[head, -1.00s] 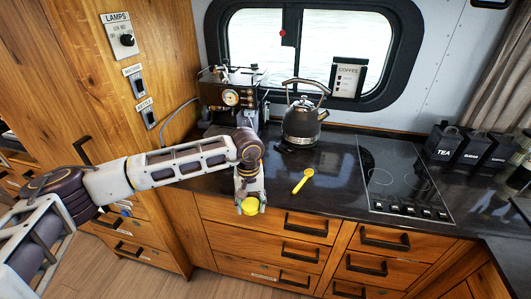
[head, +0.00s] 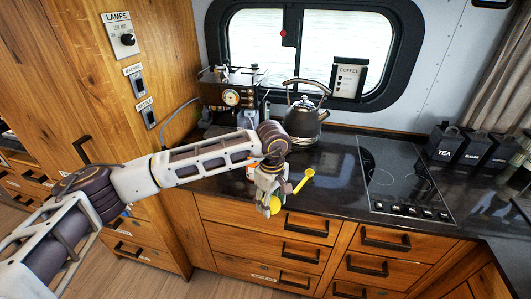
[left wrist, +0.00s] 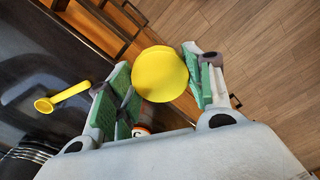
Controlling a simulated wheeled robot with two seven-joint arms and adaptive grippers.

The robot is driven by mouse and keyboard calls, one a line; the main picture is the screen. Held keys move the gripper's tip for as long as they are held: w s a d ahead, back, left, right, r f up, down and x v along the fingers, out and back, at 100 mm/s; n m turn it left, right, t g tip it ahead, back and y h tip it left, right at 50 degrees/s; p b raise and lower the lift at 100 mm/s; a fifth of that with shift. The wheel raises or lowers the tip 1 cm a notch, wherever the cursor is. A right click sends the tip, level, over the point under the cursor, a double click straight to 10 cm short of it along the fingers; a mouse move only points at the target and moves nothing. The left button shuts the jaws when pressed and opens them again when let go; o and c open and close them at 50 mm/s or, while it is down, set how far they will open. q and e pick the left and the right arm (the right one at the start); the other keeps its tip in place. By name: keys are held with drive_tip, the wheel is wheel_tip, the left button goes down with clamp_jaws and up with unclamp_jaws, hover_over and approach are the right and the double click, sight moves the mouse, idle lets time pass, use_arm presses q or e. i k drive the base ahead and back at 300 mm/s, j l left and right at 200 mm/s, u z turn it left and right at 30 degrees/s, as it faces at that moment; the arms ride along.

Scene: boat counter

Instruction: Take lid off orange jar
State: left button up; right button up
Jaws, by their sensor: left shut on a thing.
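My left gripper (head: 270,198) is shut on a round yellow lid (head: 276,206), held at the front edge of the dark counter. In the left wrist view the lid (left wrist: 160,74) sits between the green-padded fingers. A small part of an orange and white jar (head: 251,173) shows behind my left arm; a bit of the jar (left wrist: 141,130) also shows below the fingers in the left wrist view. Most of the jar is hidden. The lid is apart from it. My right gripper is not seen.
A yellow scoop (head: 304,181) lies on the counter right of my gripper. A kettle (head: 304,122) and a coffee machine (head: 228,92) stand behind. A cooktop (head: 400,180) and black canisters (head: 470,148) are to the right. Wooden drawers are below the counter edge.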

sight(250, 168)
drive_tip(key=i, duration=1)
